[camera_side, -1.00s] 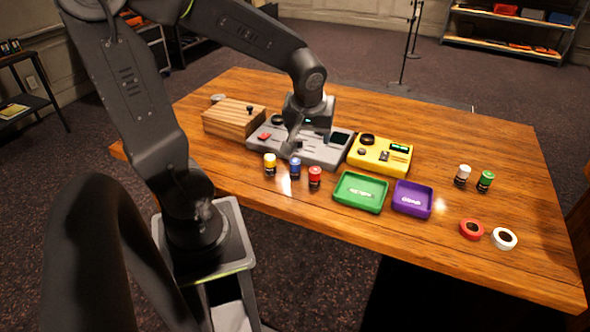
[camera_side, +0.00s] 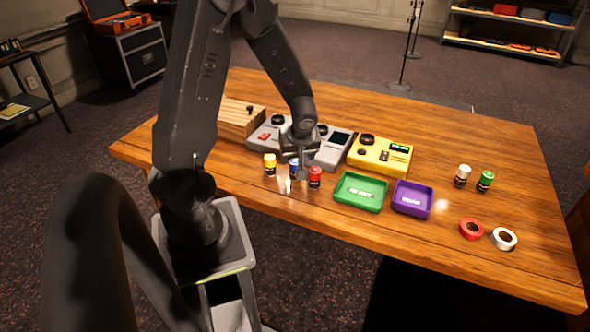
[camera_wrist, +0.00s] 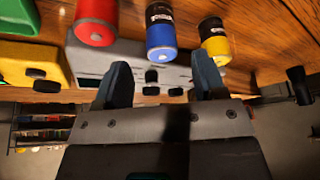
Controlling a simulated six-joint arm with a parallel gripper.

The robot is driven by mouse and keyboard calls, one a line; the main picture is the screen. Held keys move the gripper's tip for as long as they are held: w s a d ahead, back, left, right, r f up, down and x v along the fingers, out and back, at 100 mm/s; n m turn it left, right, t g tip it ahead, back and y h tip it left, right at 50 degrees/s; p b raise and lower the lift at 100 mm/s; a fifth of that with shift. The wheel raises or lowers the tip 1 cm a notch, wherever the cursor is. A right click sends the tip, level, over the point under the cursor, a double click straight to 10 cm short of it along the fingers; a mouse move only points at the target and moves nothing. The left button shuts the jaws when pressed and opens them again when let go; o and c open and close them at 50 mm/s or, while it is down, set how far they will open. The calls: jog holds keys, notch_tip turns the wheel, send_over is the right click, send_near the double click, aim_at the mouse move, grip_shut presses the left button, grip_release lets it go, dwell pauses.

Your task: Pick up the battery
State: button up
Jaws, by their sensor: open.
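Several small upright batteries stand on the wooden desk. A yellow one (camera_side: 270,164), a blue one (camera_side: 294,168) and a red one (camera_side: 315,177) form a row near the front edge. A white one (camera_side: 462,176) and a green one (camera_side: 485,181) stand at the right. My gripper (camera_side: 303,170) is low over the row, by the blue and red batteries. In the wrist view my gripper (camera_wrist: 161,68) is open, with the blue battery (camera_wrist: 161,38) lined up with the gap. The red (camera_wrist: 96,22) and yellow (camera_wrist: 214,42) batteries are on either side. Contact cannot be told.
A grey console (camera_side: 330,156) lies behind the row, with a yellow device (camera_side: 380,155) beside it. A green tray (camera_side: 345,199) and a purple tray (camera_side: 402,207) are to the right. Red (camera_side: 471,230) and white (camera_side: 504,239) tape rolls lie at the right front. A wooden block (camera_side: 237,117) stands at the left.

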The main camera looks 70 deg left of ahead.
aim_at(295, 161)
jog(key=shift+x, duration=2.65)
jog(key=shift+s+d, duration=0.15)
jog(key=c, duration=1.1)
